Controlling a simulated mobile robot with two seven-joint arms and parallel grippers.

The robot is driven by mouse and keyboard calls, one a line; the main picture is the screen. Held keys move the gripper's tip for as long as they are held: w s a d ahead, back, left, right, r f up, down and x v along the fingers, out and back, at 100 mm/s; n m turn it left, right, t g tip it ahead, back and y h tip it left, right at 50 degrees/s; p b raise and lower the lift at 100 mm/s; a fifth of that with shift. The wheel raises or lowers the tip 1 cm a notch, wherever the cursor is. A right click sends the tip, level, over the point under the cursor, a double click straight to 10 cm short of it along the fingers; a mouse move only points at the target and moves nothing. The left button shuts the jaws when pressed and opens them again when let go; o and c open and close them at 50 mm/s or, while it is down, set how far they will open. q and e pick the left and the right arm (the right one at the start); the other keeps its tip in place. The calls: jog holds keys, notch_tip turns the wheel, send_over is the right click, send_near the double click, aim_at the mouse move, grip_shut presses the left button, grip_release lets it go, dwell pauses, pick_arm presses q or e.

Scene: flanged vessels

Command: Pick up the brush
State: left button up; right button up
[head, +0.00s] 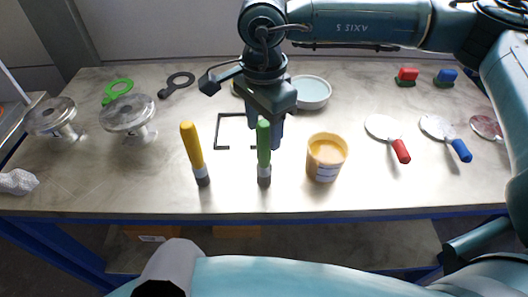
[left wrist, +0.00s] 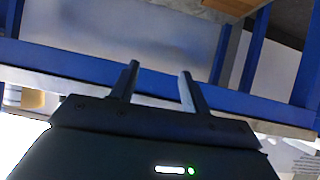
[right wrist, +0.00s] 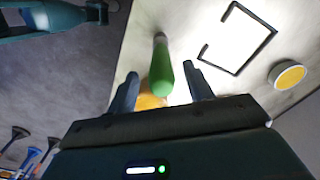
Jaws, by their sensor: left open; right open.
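Two brushes stand upright near the table's front edge in the head view, handles up and dark ends down. One is a yellow-handled brush (head: 192,150), tilted a little. The other is a green-handled brush (head: 264,150). My right gripper (head: 270,125) is open, just behind the green handle in that view. In the right wrist view the green handle (right wrist: 160,75) shows between the open fingers of my right gripper (right wrist: 162,80), with no clear contact. My left gripper (left wrist: 160,75) is open and empty in the left wrist view, facing the table's blue frame.
An open jar (head: 325,158) of yellowish content stands right of the green brush. A black square outline (head: 222,147) lies behind the brushes. Flanged metal parts (head: 127,115) stand at left. Round-bladed tools with red (head: 400,150) and blue (head: 461,150) handles lie at right.

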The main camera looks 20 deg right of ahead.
aim_at(264, 139)
jog(key=shift+w+d+f, duration=0.1)
jog(key=shift+f, duration=1.7)
jog(key=c, duration=1.1)
